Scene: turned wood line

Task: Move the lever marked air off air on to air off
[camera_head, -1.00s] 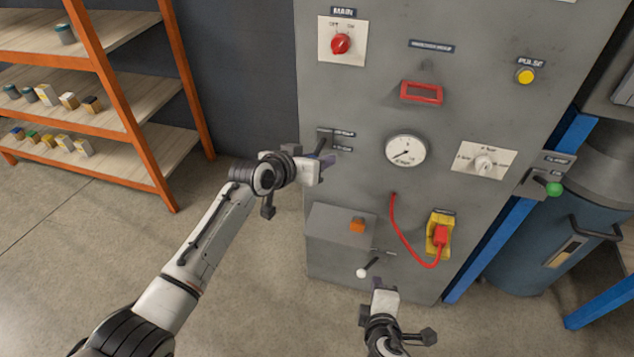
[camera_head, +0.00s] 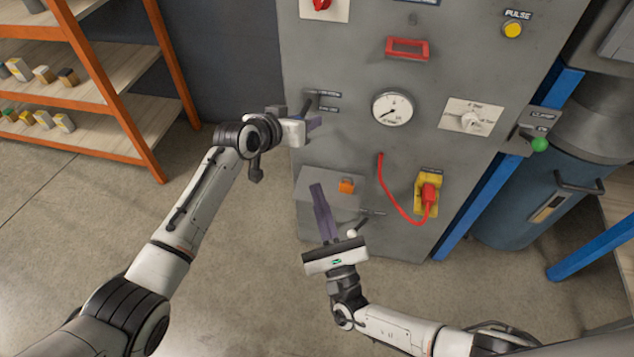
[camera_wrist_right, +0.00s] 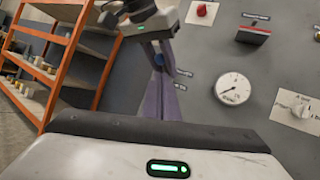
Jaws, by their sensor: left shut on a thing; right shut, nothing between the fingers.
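A dark lever (camera_head: 311,101) with two small labels sticks out at the left edge of the grey cabinet; its lettering is too small to read. My left gripper (camera_head: 315,124) is at this lever, its fingers shut on it. In the right wrist view a bit of blue knob (camera_wrist_right: 158,61) shows at the left gripper's fingers (camera_wrist_right: 165,65); the fingers hide most of the grip. My right gripper (camera_head: 318,190) is shut and empty, pointing up in front of the cabinet's lower box, below the left gripper. Its closed fingers (camera_wrist_right: 160,102) show in its wrist view.
A white-knobbed lever (camera_head: 352,233) is close beside my right gripper. The cabinet also carries a gauge (camera_head: 393,108), a red cable (camera_head: 384,190), a yellow socket (camera_head: 421,204) and a green-knobbed lever (camera_head: 540,145). Orange shelves (camera_head: 125,115) stand left, with open floor between.

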